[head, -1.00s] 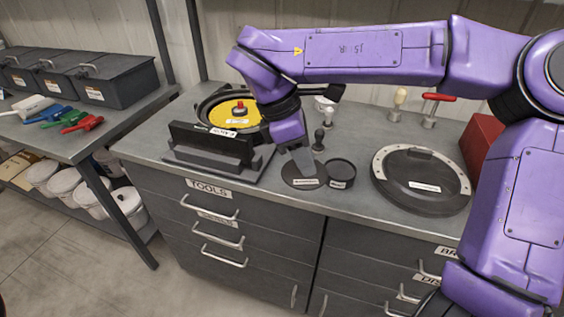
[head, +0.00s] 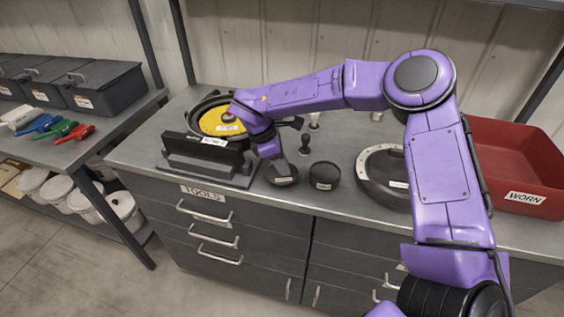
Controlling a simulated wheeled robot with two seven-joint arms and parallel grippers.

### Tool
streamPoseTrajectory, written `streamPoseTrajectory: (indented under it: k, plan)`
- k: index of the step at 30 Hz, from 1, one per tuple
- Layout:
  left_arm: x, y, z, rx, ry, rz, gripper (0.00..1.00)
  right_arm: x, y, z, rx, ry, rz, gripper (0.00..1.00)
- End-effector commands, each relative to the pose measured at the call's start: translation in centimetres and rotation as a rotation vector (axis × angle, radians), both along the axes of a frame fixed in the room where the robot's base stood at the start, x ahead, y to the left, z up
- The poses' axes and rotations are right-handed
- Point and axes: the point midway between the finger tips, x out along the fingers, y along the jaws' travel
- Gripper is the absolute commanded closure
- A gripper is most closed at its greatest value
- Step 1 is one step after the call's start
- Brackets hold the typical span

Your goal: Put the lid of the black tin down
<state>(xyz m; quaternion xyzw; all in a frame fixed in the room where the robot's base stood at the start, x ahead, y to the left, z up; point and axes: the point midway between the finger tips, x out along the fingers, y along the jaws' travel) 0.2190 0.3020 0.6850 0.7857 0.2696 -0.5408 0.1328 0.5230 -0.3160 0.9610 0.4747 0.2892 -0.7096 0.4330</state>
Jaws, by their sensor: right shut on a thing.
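The black tin (head: 325,178) stands upright on the grey counter, a round dark pot with a small white label. My right gripper (head: 279,163) reaches down from the purple arm just left of the tin. It is shut on the dark round lid (head: 283,178), which also carries a small white label. The lid is beside the tin, low over the counter or touching it; I cannot tell which. The fingertips are partly hidden by the wrist. My left gripper is not in view.
Left of the lid stands a dark holder (head: 205,170), with a seed meter housing and yellow disc (head: 222,121) behind it. A small dark plunger (head: 305,146) is behind the tin. A round dark cover (head: 377,180) and red bin (head: 510,165) lie right, partly behind my arm.

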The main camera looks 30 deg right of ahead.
Motion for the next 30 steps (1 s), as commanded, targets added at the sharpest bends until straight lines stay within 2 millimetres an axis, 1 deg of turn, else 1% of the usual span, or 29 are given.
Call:
streamPoseTrajectory:
  k: [1,3,8,13,14,15,16,24,27,29,30]
  plan:
    - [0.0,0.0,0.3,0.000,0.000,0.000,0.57,-0.1,0.0,-0.6,0.001,0.004,0.001,1.00]
    - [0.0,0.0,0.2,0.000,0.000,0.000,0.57,0.0,0.0,-1.0,0.002,-0.001,0.000,1.00]
    - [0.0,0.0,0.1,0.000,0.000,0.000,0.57,0.0,0.0,-1.0,0.001,-0.002,-0.001,1.00]
    - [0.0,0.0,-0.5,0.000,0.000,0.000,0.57,0.0,0.0,-1.5,0.002,-0.001,-0.001,1.00]
    - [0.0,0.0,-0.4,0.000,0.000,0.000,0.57,0.0,0.0,-1.4,0.001,-0.001,-0.001,0.68]
    - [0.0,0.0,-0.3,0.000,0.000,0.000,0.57,0.0,0.0,-1.3,0.001,-0.001,-0.001,0.55]
    - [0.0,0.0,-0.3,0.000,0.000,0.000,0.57,0.0,0.0,-1.3,0.001,-0.001,-0.001,0.49]
    - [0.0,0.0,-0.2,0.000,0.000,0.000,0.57,0.0,0.0,-1.2,0.001,-0.001,-0.001,0.49]
    - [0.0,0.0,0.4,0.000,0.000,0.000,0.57,0.0,0.1,-0.4,0.001,-0.003,0.000,0.49]
    - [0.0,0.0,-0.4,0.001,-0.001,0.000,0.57,0.3,0.5,0.1,-0.001,-0.006,0.000,0.49]
    - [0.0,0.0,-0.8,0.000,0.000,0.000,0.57,0.5,0.8,0.9,0.000,-0.007,0.000,0.49]
